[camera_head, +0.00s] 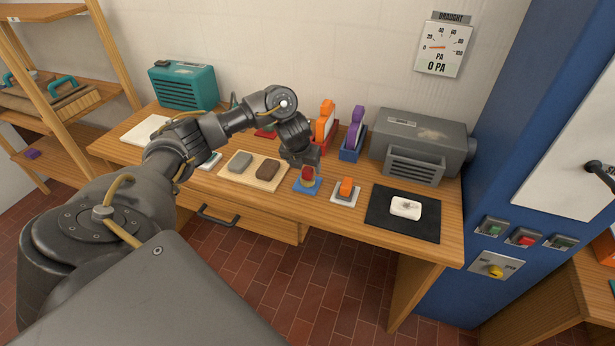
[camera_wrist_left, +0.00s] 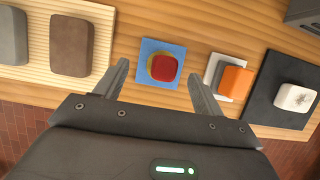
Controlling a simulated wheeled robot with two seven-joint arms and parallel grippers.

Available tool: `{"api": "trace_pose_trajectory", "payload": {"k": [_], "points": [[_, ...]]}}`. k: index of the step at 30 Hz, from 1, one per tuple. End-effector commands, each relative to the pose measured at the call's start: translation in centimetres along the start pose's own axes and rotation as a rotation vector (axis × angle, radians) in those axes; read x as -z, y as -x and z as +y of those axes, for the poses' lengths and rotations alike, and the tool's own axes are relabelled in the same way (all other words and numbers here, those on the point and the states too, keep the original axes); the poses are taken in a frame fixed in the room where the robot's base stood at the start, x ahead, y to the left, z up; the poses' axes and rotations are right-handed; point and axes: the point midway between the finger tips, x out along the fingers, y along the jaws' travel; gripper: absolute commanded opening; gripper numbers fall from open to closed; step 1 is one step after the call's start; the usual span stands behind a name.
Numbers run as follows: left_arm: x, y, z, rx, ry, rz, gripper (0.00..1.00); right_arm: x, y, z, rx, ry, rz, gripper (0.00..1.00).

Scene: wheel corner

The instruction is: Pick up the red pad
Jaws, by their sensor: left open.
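The red pad (camera_head: 307,173) sits on a small blue base on the wooden bench, in the middle of the head view. My right gripper is not in view.
A board (camera_head: 225,172) with a grey and a brown pad lies left. An orange pad (camera_head: 346,187) on a white base and a black mat (camera_head: 378,215) with a white block lie right. Orange and purple items stand behind, beside a grey machine (camera_head: 415,140).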

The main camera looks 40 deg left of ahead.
Motion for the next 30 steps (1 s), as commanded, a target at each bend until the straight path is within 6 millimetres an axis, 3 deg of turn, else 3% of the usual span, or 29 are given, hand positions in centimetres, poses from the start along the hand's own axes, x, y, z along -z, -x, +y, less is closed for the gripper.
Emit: {"api": "trace_pose_trajectory", "payload": {"k": [8,18,26,30], "points": [[0.0,-1.0,-0.1,0.000,0.001,0.002,0.69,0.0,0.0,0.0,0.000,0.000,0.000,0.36],[0.1,-5.4,-0.6,-0.001,0.001,0.002,0.69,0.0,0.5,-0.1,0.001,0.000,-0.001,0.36],[0.0,-5.7,-0.6,0.000,0.000,-0.001,0.69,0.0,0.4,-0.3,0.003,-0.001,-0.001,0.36],[0.0,-5.7,-0.6,0.000,0.000,-0.001,0.53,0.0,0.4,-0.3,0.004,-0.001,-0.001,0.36]]}}
